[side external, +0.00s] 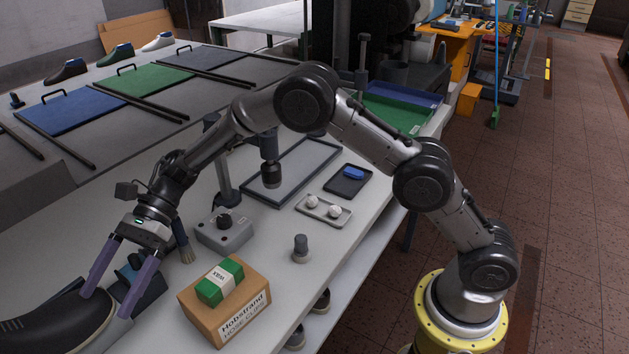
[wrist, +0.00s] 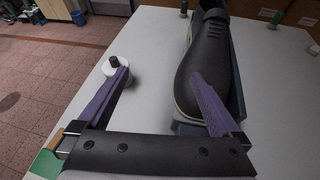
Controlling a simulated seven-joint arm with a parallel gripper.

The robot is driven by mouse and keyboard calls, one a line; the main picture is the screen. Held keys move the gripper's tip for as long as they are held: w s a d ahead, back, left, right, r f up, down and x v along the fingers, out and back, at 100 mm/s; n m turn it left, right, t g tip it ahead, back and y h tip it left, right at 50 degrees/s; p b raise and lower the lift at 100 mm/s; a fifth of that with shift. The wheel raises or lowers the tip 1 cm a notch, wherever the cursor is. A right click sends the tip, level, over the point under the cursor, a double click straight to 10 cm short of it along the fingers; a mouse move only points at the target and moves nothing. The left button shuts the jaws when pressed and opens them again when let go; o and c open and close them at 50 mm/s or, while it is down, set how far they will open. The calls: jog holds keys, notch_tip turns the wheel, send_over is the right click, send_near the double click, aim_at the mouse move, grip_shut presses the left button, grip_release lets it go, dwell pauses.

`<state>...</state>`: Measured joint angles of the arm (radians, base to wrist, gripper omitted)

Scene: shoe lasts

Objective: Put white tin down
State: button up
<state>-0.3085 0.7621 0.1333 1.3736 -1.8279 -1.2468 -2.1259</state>
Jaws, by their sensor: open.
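A white tin (wrist: 117,73) with a dark knob-like top stands upright on the light bench in the wrist view, just beyond the left fingertip, which hides part of it. I cannot tell whether they touch. I cannot make out the tin in the side view. My gripper (wrist: 161,77) is open, its two purple fingers wide apart with nothing held between them. The right finger overlaps a black shoe (wrist: 205,60). In the side view my gripper (side external: 106,303) is low at the bottom left, by the black shoe (side external: 50,325).
A cardboard box (side external: 226,305) with a green-and-white packet (side external: 220,282) on top stands right of my gripper. A grey control box (side external: 225,230) and a brush (side external: 184,245) are behind. A tray (side external: 323,221) holds two white balls. Bare bench lies between tin and shoe.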

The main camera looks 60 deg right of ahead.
jog(key=w+d+r+m+t+h, duration=0.1)
jog(key=w+d+r+m+t, duration=0.3)
jog(key=r+m+t, duration=0.3)
jog(key=w+d+r+m+t, duration=0.45)
jog(key=r+m, duration=0.25)
jog(key=r, duration=0.2)
jog(key=s+d+r+m+t+h, duration=0.2)
jog(key=d+r+m+h, duration=0.15)
jog(key=d+m, duration=0.45)
jog(key=s+d+r+m+t+h, duration=0.1)
jog(key=d+r+m+t+h, duration=0.25)
jog(key=d+m, duration=0.4)
jog(key=s+d+f+m+g+h, duration=0.1)
jog(key=s+d+m+h, duration=0.4)
jog(key=s+d+m, duration=0.35)
jog(key=s+d+f+m+g, duration=0.1)
jog(key=s+f+m, duration=0.3)
jog(key=s, duration=0.5)
jog(key=s+d+f+m+g, duration=0.1)
jog(key=s+f+m+g, duration=0.3)
jog(key=s+m, duration=0.3)
jog(key=s+d+f+m+g, duration=0.1)
jog(key=s+f+m, duration=0.3)
jog(key=s, duration=0.7)
jog(key=shift+d+f+m+g, duration=0.25)
jog(key=shift+m+g, duration=0.55)
jog(key=shift+m, duration=0.4)
